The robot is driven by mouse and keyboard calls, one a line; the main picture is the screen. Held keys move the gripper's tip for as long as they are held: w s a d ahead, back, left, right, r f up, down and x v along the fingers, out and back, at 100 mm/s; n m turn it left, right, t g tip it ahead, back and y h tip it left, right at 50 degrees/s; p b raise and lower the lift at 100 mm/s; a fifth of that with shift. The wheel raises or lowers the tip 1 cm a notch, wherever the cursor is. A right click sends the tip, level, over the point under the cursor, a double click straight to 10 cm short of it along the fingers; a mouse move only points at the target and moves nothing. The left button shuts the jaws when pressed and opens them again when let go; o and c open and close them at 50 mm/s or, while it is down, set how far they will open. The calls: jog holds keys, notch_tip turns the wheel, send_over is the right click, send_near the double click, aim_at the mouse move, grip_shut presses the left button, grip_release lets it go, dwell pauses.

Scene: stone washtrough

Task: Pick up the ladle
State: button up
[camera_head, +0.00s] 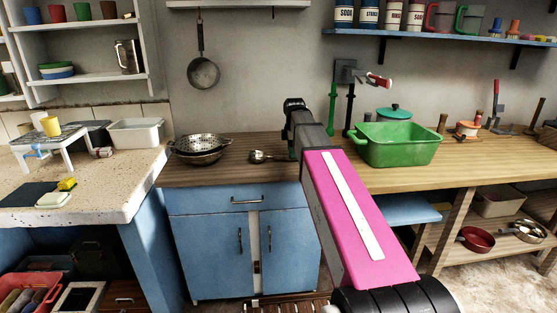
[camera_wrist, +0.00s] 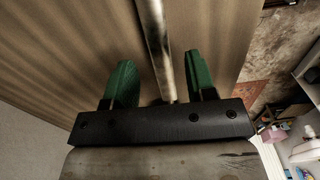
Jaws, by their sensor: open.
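The metal ladle (camera_head: 258,156) lies on the wooden counter, its round bowl to the left of my gripper (camera_head: 291,152). Its handle runs right, and my arm and gripper partly hide it there. In the wrist view a long metal handle (camera_wrist: 154,35) runs between the two green fingers of my gripper (camera_wrist: 160,68). The fingers are open, with a gap on each side of the handle. The bowl is out of the wrist view. I cannot tell how far the fingertips are above the counter.
A metal colander (camera_head: 202,145) sits in a pan left of the ladle. A green basin (camera_head: 397,146) and a teal-lidded pot (camera_head: 394,113) stand to the right. The wooden counter (camera_head: 235,176) is clear in front of the ladle. A pan (camera_head: 203,72) hangs on the wall.

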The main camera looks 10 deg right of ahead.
notch_tip(320, 180, down, 3)
jog(key=shift+r, duration=0.15)
grip_shut()
jog(key=shift+r, duration=0.15)
